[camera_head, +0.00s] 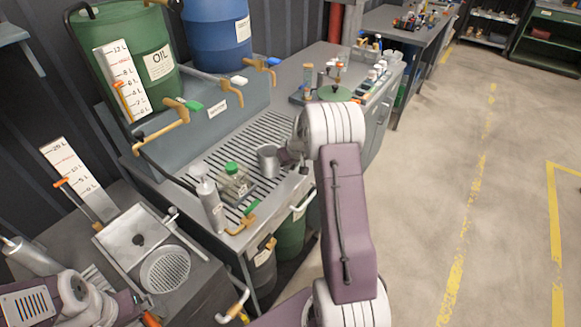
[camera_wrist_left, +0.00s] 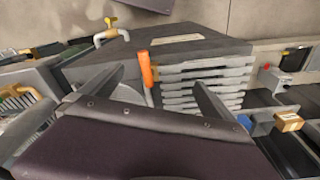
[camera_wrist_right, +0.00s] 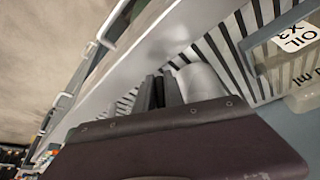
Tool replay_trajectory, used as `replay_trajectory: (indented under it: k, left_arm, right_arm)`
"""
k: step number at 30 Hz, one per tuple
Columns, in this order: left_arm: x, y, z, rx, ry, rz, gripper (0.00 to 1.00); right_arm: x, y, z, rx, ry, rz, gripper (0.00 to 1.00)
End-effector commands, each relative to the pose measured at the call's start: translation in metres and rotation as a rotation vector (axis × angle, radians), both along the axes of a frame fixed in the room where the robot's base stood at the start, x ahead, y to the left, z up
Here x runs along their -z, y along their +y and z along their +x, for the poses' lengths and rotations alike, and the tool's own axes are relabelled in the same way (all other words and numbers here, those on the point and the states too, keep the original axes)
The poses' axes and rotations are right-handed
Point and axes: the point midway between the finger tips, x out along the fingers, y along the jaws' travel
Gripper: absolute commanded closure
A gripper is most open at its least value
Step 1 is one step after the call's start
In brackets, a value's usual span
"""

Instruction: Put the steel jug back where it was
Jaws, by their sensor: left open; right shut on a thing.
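The steel jug (camera_head: 267,159) is a small grey metal cup, upright at the right part of the slatted drain grate (camera_head: 226,146) on the bench. My right gripper (camera_head: 289,157) is at its right side, shut on it, apparently at the handle. In the right wrist view the jug (camera_wrist_right: 201,83) is beside the nearly closed fingers (camera_wrist_right: 160,92). I cannot tell whether its base touches the grate. My left gripper (camera_wrist_left: 160,88) is open and empty. In the head view my left arm is at the lower left, with its fingertips unclear.
A clear container with a green cap (camera_head: 234,180) and a grey bottle (camera_head: 210,203) stand left of the jug. The green oil drum (camera_head: 150,35) and blue drum (camera_head: 215,30) with taps stand behind. A green-handled tap (camera_head: 243,218) is at the bench's front. The floor (camera_head: 430,190) at right is clear.

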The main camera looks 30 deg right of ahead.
Motion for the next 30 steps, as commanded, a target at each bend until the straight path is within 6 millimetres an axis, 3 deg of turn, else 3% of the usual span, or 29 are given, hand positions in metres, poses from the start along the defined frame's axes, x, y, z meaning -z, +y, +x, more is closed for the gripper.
replay_trajectory:
  k: [11, 12, 14, 15, 23, 30]
  left_arm:
    - [0.004, 0.0, 0.0, 0.0, 0.0, 0.0, 0.0]
    - [0.004, 0.0, 0.0, 0.0, 0.0, 0.0, 0.0]
    - [0.003, 0.0, 0.0, 0.0, 0.0, 0.0, 0.0]
    - [0.003, 0.0, 0.0, 0.0, 0.0, 0.0, 0.0]
    - [0.002, 0.0, 0.0, 0.0, 0.0, 0.0, 0.0]
    - [0.0, 0.0, 0.0, 0.0, 0.0, 0.0, 0.0]
  right_arm:
    - [0.008, -0.001, 0.0, 0.0, -0.002, -0.001, 1.0]
    - [0.008, -0.001, 0.0, 0.0, -0.001, -0.001, 0.84]
    - [0.007, -0.001, 0.0, 0.0, -0.001, -0.001, 0.67]
    - [0.007, -0.001, 0.0, 0.0, -0.001, -0.001, 0.65]
    - [0.006, -0.001, 0.0, 0.0, -0.001, -0.001, 0.65]
    - [-0.019, 0.0, -0.008, 0.001, -0.005, -0.003, 0.65]
